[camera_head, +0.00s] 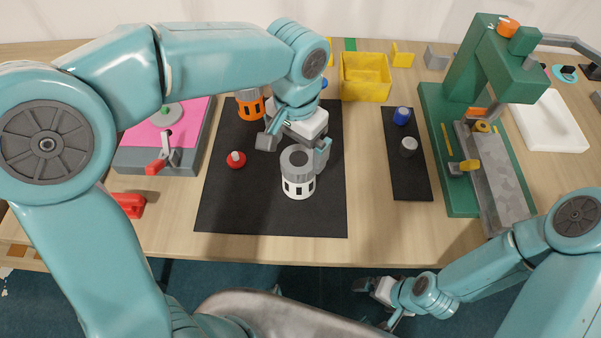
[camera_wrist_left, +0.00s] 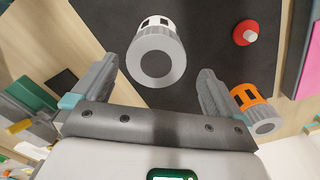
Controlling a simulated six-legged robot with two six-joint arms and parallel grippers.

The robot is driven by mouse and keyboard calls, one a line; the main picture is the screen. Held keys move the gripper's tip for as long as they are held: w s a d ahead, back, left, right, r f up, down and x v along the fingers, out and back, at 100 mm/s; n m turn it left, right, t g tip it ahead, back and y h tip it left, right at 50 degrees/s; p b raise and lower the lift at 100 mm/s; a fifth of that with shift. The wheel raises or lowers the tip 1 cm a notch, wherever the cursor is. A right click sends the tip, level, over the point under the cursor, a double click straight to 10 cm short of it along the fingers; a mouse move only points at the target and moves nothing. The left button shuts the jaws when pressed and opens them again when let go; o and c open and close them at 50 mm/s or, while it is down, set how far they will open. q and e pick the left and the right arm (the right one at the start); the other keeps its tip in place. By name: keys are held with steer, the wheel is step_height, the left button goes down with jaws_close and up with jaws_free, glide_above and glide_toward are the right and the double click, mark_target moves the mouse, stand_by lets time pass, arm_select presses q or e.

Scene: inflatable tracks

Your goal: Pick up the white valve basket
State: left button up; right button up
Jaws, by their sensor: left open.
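The white valve basket (camera_head: 298,187) stands upright on the black mat in the head view, a white cylinder with dark windows and a grey ribbed top. It also shows in the left wrist view (camera_wrist_left: 156,52), ahead of and between the two fingers. My left gripper (camera_head: 295,149) is open above the mat, close to the basket's grey top; its fingers (camera_wrist_left: 157,75) show apart and empty in the wrist view. Whether a finger touches the basket cannot be told. My right gripper (camera_head: 376,292) hangs low in front of the table, its jaws unclear.
An orange basket (camera_head: 250,104) and a red knob (camera_head: 236,160) are on the black mat (camera_head: 220,205). A yellow bin (camera_head: 366,77) stands behind. A pink-topped fixture (camera_head: 180,135) is at left.

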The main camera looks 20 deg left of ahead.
mark_target(296, 159)
arm_select(q)
steer(key=f, duration=0.3)
steer(key=shift+s+f, duration=0.25)
steer(key=shift+s, duration=0.05)
steer(key=shift+w+d+f, duration=0.1)
steer(key=shift+d+f, duration=0.05)
steer(key=shift+f, duration=2.55)
steer(key=c, duration=1)
steer(key=shift+c, duration=0.5)
steer(key=shift+r, duration=0.15)
